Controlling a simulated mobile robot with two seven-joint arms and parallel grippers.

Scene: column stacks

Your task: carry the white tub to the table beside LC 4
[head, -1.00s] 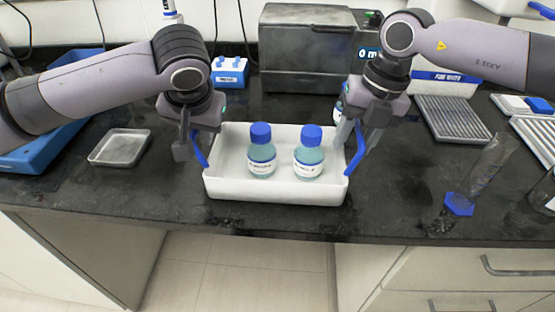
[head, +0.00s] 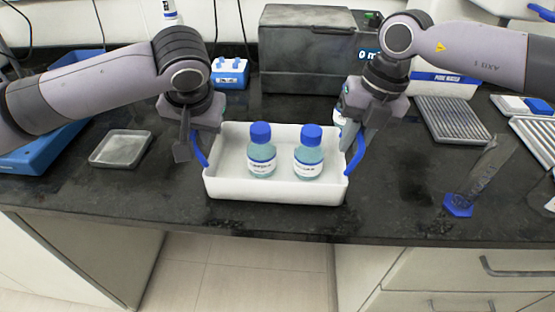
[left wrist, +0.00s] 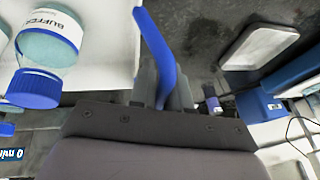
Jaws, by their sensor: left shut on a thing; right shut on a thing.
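The white tub (head: 275,191) sits on the dark bench top near its front edge, in the middle of the head view. Two blue-capped bottles, a left one (head: 261,155) and a right one (head: 308,157), stand upright in it. My left gripper (head: 196,150) is shut on the blue handle at the tub's left end. My right gripper (head: 353,150) is shut on the blue handle at its right end. In the left wrist view the blue handle (left wrist: 158,50) runs between the fingers, with the tub (left wrist: 110,45) beside it. No label LC 4 is readable.
A shallow grey tray (head: 120,148) lies left of the tub. A grey box-shaped instrument (head: 305,60) stands behind. A clear cylinder with a blue base (head: 459,205) and ribbed trays (head: 453,118) are at the right. Floor (head: 240,275) shows below the bench edge, between cabinets.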

